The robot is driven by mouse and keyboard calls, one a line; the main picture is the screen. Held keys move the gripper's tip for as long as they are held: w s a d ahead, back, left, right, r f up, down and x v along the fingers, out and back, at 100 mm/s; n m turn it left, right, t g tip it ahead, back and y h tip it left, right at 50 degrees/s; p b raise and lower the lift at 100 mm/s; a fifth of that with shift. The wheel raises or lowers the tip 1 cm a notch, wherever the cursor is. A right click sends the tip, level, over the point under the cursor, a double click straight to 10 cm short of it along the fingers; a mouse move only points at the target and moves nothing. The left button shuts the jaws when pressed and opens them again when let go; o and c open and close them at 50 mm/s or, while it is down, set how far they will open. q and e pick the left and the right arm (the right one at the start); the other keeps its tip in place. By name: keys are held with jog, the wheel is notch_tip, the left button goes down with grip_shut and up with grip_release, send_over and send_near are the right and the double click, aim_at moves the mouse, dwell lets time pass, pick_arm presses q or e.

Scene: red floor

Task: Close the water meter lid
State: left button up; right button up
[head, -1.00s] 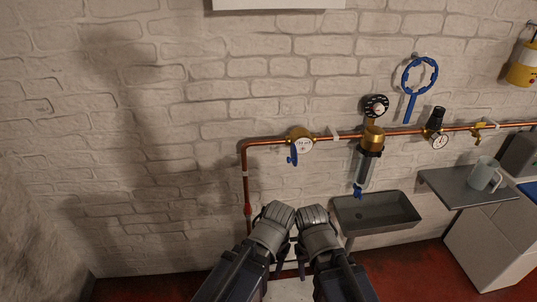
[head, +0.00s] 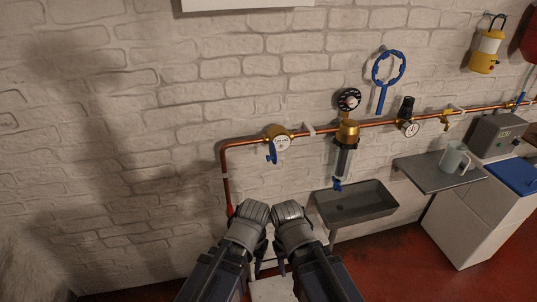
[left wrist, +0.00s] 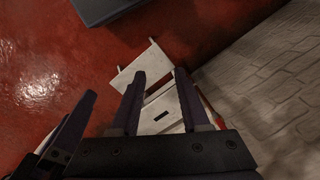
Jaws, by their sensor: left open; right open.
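The water meter (head: 279,138) is a round brass body with a white dial, on the copper pipe on the brick wall. A blue piece (head: 272,154) hangs at its lower left; it looks like the lid standing open, but it is too small to be sure. The dial face shows uncovered. My left gripper (head: 261,262) and my right gripper (head: 280,264) are side by side below the meter, apart from it. The left wrist view shows my left gripper (left wrist: 159,74) open and empty, pointing toward the floor. The meter is not in that view.
A grey basin (head: 356,203) is to the right of my grippers, under a filter (head: 344,155). The copper pipe (head: 227,180) drops left of them. A shelf (head: 440,176) with a mug (head: 455,158) is further right. A white frame (left wrist: 148,62) stands on the red floor.

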pick_arm(q)
jog(key=w+r+n+t+h+p, duration=0.1)
jog(key=w+r+p, duration=0.2)
jog(key=w+r, duration=0.1)
jog(key=w+r+n+t+h+p, duration=0.1)
jog(key=w+r+p, duration=0.3)
jog(key=w, duration=0.1)
jog(key=w+r+n+t+h+p, duration=0.1)
jog(key=w+r+p, duration=0.2)
jog(key=w+r, duration=0.1)
jog(key=shift+w+r+n+t, duration=0.1)
jog(key=shift+w+n+t, duration=0.2)
jog(key=shift+w, duration=0.3)
grip_shut()
jog(key=w+a+r+n+t+h+p, duration=0.2)
jog(key=w+a+r+n+t+p, duration=0.15)
jog(key=w+r+p, duration=0.45)
jog(key=w+d+f+b, duration=0.6)
jog(key=w+b, duration=0.3)
jog(key=shift+f+b, duration=0.4)
